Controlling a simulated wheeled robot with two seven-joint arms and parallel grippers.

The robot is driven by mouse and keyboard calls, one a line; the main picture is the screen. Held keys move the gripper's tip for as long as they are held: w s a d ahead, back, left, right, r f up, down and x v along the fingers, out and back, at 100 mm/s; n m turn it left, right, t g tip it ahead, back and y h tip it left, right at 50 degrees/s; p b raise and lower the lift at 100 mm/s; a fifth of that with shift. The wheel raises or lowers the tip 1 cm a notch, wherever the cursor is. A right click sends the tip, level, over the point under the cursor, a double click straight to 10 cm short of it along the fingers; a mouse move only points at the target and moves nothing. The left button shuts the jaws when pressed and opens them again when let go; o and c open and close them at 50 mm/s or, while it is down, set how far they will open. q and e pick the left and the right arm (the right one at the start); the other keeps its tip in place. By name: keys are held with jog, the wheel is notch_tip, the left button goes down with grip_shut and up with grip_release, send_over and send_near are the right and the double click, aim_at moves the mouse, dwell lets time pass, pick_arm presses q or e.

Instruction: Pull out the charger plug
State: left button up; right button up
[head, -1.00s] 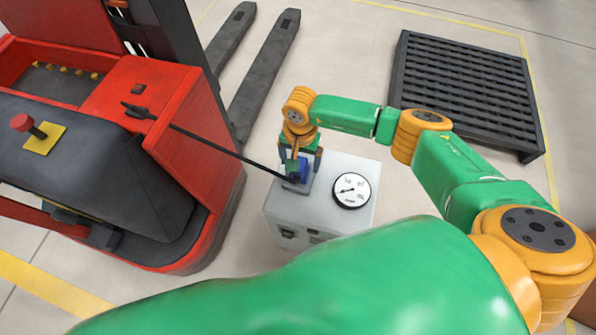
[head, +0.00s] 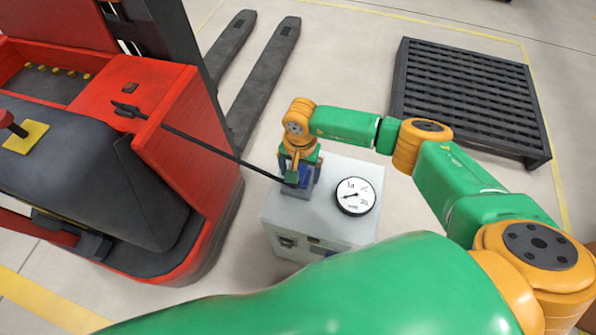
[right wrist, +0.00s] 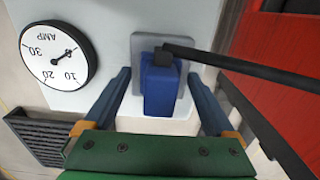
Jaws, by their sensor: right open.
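The blue charger plug (right wrist: 160,92) sits against a grey socket plate (right wrist: 141,48) on the light grey charger box (head: 345,232). A black cable (head: 205,145) runs from the plug to the red forklift. In the head view the plug is mostly hidden by my right gripper (head: 300,182). In the right wrist view my right gripper (right wrist: 160,84) is open. Its two blue fingers stand on either side of the plug, with a visible gap on each side. My left gripper is not in view.
A round dial (head: 355,196) is on the box beside the gripper. The red forklift (head: 170,120) stands close on the left, its dark forks (head: 264,85) reaching away. A black slatted pallet (head: 465,95) lies at the back right. The floor between is clear.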

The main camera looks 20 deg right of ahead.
aim_at(300, 167)
jog(key=shift+b, duration=0.3)
dwell(0.5)
grip_shut()
jog(key=shift+r, duration=0.1)
jog(key=shift+r+p, duration=2.3)
jog(key=shift+r, duration=0.65)
